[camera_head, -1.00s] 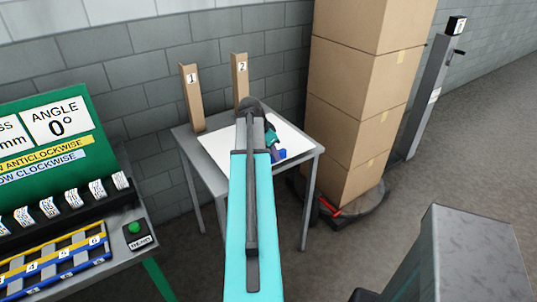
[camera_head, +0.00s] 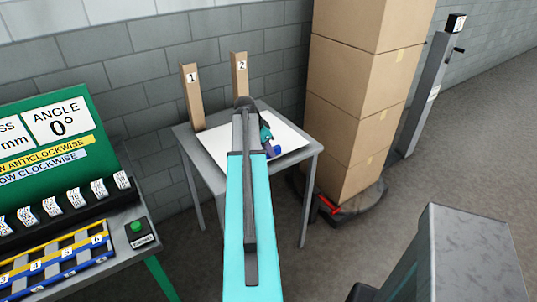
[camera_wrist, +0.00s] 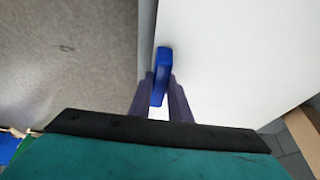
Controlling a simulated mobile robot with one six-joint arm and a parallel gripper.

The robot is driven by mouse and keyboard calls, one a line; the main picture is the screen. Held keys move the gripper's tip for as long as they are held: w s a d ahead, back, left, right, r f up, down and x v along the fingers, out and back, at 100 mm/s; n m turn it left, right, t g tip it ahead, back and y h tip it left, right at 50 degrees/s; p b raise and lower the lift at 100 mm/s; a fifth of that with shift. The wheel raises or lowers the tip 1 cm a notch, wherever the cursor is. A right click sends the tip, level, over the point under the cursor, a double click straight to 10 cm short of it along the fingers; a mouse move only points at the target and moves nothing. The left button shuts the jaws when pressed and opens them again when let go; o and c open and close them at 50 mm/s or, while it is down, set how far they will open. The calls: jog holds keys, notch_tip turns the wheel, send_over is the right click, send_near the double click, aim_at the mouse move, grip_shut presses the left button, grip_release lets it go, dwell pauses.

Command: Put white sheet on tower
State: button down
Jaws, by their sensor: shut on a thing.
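The white sheet (camera_head: 215,146) is over the grey table (camera_head: 200,172), with a blue handle (camera_head: 277,151) at its near right side. In the wrist view the sheet (camera_wrist: 235,60) fills most of the right side. My gripper (camera_wrist: 161,88) is shut on the blue handle (camera_wrist: 162,66), which stands between its fingers. In the head view my arm hides the middle of the sheet and much of the gripper. The sheet seems slightly above the tabletop, but the gap is hard to judge. The tower (camera_head: 352,90) is a stack of brown cardboard boxes right of the table.
Two wooden posts marked 1 (camera_head: 192,97) and 2 (camera_head: 240,77) stand at the table's back edge. A green control panel (camera_head: 40,150) is at left. A grey column (camera_head: 428,85) stands right of the tower. The block wall is close behind.

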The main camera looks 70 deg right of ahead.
jog(key=shift+f+p, duration=0.45)
jog(key=shift+f, duration=0.95)
jog(key=c, duration=1.6)
grip_release()
jog(key=shift+c, duration=0.2)
jog(key=shift+r, duration=0.25)
jog(key=b+v, duration=0.3)
jog(key=v, duration=0.8)
jog(key=shift+a+r, duration=0.15)
jog(key=shift+r, duration=0.2)
jog(key=shift+w, duration=0.15)
